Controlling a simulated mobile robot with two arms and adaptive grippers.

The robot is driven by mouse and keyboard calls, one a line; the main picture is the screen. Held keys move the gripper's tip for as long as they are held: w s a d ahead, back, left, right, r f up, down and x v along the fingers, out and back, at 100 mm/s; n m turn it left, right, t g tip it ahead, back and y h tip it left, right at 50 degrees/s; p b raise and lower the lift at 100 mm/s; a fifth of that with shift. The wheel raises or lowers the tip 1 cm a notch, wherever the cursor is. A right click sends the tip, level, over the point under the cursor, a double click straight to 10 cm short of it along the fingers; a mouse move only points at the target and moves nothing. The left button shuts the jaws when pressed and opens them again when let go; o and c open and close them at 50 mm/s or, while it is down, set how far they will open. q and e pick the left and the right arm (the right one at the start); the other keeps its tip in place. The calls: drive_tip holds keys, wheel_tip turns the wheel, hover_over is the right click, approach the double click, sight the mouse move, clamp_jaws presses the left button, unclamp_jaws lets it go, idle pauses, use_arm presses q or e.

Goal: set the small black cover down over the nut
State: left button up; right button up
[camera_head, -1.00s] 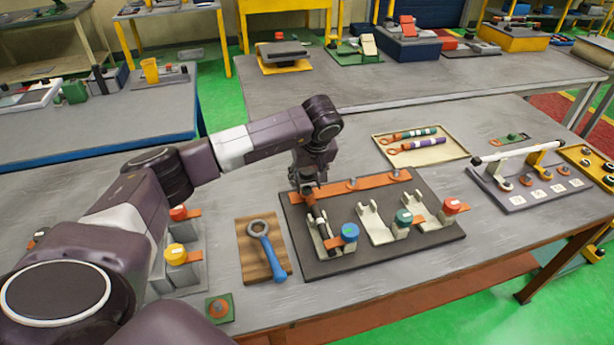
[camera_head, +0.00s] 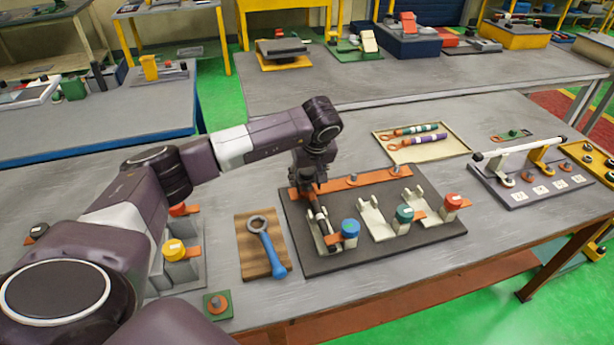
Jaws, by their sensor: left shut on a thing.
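My left gripper (camera_head: 308,187) points down over the left end of the orange bar (camera_head: 365,183) on the dark board. It is shut on a small dark thing, which I take to be the black cover. The cover blends with the dark fingers and its outline cannot be made out. No nut shows under the gripper; that spot is hidden. Nuts show farther along the bar, one at its middle (camera_head: 352,178) and one near its right end (camera_head: 394,170). Whether the cover touches anything cannot be told. My right gripper is not in view.
Close in front of the gripper, a dark rod lies in the left cradle beside a blue cap (camera_head: 350,228). Green (camera_head: 404,213) and red (camera_head: 452,200) caps stand to the right. A blue-handled wrench (camera_head: 268,250) lies left. A tray (camera_head: 436,150) lies behind.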

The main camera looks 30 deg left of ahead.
sight(307, 171)
use_arm(q)
drive_tip(key=shift+f, duration=0.2)
drive_tip(key=shift+f+b, duration=0.6)
drive_tip(key=shift+f, duration=0.3)
idle(0.7)
drive_tip(key=o, duration=1.1)
drive_tip(key=shift+r, duration=0.1)
drive_tip(key=shift+r+p, duration=1.95)
drive_tip(key=shift+r, duration=1.45)
